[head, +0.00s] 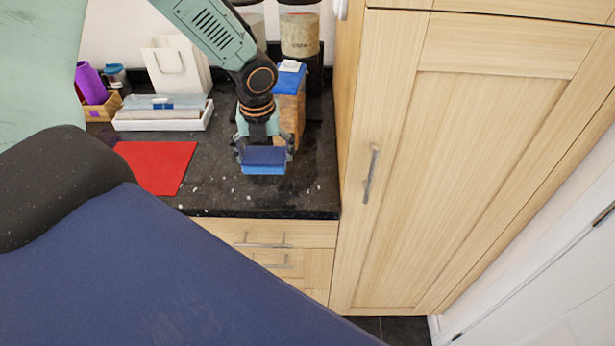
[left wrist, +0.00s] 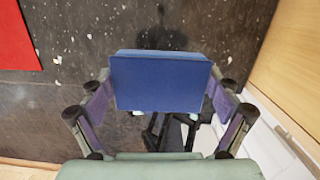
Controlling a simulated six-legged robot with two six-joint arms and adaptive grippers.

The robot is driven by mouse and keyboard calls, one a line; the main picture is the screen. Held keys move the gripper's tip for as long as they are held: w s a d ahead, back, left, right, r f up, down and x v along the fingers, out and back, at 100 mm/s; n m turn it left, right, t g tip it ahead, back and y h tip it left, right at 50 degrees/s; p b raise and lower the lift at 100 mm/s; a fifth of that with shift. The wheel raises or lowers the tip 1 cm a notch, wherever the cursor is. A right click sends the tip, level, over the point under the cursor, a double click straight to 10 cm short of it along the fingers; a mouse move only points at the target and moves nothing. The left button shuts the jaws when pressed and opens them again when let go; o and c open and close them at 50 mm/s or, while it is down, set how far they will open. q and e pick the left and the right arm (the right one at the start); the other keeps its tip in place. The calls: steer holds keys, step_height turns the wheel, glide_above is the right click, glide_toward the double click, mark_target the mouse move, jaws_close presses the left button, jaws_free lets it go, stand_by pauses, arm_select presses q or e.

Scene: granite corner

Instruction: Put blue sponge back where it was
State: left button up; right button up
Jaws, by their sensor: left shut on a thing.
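The blue sponge (head: 264,157) is a small blue block in the head view, above the dark granite counter near its front edge. My left gripper (head: 263,150) comes down from above and is shut on it. In the left wrist view the sponge (left wrist: 160,82) sits between the two fingers of my left gripper (left wrist: 160,105), one on each side. A dark shadow lies on the counter beyond it; I cannot tell how high it is held. A red mat (head: 158,166) lies flat to the left, and its corner shows in the left wrist view (left wrist: 14,40). My right gripper is not in view.
Behind the gripper stands a brown block with a blue top (head: 290,80). A white tray (head: 165,122), a white paper bag (head: 176,68) and a purple cup (head: 91,84) stand at the back left. A tall wooden cabinet (head: 450,150) bounds the counter's right side.

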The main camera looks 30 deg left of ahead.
arm_select(q)
glide_above(307, 185)
steer(key=shift+s+f+p, duration=0.2)
steer(key=shift+f+p, duration=0.1)
steer(key=shift+f, duration=0.3)
steer(key=shift+s+f+p, duration=0.15)
steer(key=shift+f+p, duration=0.1)
steer(key=shift+f, duration=0.3)
steer(key=f, duration=0.4)
steer(key=shift+a, duration=0.25)
steer(key=shift+w+d+f+p, duration=0.15)
steer(key=shift+d+f+p, duration=0.05)
steer(key=shift+f+p, duration=0.1)
steer(key=shift+d+f, duration=0.1)
steer(key=shift+d, duration=0.15)
steer(key=shift+a+f, duration=0.15)
steer(key=o, duration=1.3)
steer(key=shift+a, duration=0.1)
steer(key=shift+c, duration=0.2)
steer(key=shift+o, duration=0.2)
